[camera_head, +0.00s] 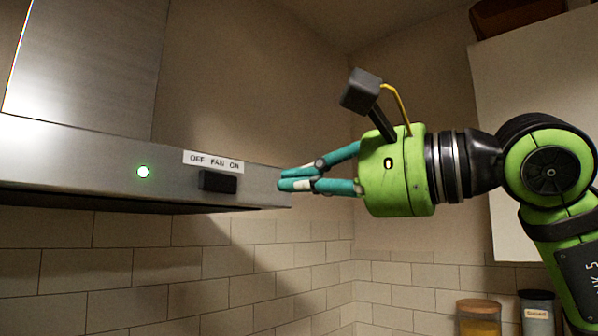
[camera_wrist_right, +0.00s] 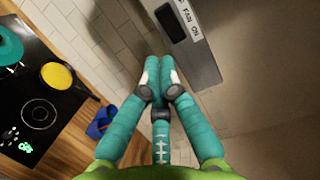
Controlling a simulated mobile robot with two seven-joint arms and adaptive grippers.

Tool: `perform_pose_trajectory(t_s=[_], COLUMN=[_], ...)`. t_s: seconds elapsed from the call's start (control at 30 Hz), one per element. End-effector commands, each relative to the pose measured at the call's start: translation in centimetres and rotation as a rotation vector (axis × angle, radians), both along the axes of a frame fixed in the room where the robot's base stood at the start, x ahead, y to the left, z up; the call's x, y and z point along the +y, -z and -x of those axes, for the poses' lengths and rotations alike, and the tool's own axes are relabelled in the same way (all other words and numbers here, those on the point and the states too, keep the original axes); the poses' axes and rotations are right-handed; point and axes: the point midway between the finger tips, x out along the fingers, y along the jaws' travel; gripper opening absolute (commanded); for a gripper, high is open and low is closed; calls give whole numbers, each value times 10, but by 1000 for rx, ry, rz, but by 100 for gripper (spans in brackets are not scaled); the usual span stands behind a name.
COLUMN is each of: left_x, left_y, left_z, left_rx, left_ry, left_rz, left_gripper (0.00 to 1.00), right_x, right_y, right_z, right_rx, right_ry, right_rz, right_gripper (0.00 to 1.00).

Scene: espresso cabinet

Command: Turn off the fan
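The range hood (camera_head: 70,160) has a black slider switch (camera_head: 218,181) on its front panel, under a label (camera_head: 213,161) reading OFF FAN ON. The slider sits slightly right of the label's middle, toward ON. A round green light (camera_head: 143,171) glows left of it. My right gripper (camera_head: 281,180) has its teal fingers closed together and empty, pointing left, just off the hood's right end and apart from the slider. In the wrist view the closed fingertips (camera_wrist_right: 160,65) are beside the hood end (camera_wrist_right: 195,55), with the slider (camera_wrist_right: 167,17) beyond them. My left gripper is out of view.
A white cabinet (camera_head: 530,120) stands behind my right arm. Two jars (camera_head: 478,318) stand low at right. Below, the wrist view shows a black cooktop (camera_wrist_right: 35,95) with a yellow pan (camera_wrist_right: 57,76) and a blue object (camera_wrist_right: 102,122) on the wooden counter.

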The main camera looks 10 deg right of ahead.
Motion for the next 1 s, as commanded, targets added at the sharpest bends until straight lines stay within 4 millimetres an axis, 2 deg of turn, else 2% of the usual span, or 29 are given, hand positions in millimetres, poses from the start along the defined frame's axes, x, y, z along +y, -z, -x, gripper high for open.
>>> perform_pose_trajectory(t_s=[0.03,0.2,0.5,0.7,1.0], left_x=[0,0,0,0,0], left_y=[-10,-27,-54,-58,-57], left_z=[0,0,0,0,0], left_rx=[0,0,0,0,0], left_ry=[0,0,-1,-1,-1], left_rz=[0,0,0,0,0], left_gripper=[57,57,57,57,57], right_x=[10,38,73,81,81], right_y=[-4,-4,-4,-1,0], right_z=[-8,-33,-66,-73,-73], right_rx=[3,3,3,1,0], right_ry=[-3,-4,-1,-1,0], right_rz=[2,3,2,1,1], right_gripper=[0,0,0,0,0])
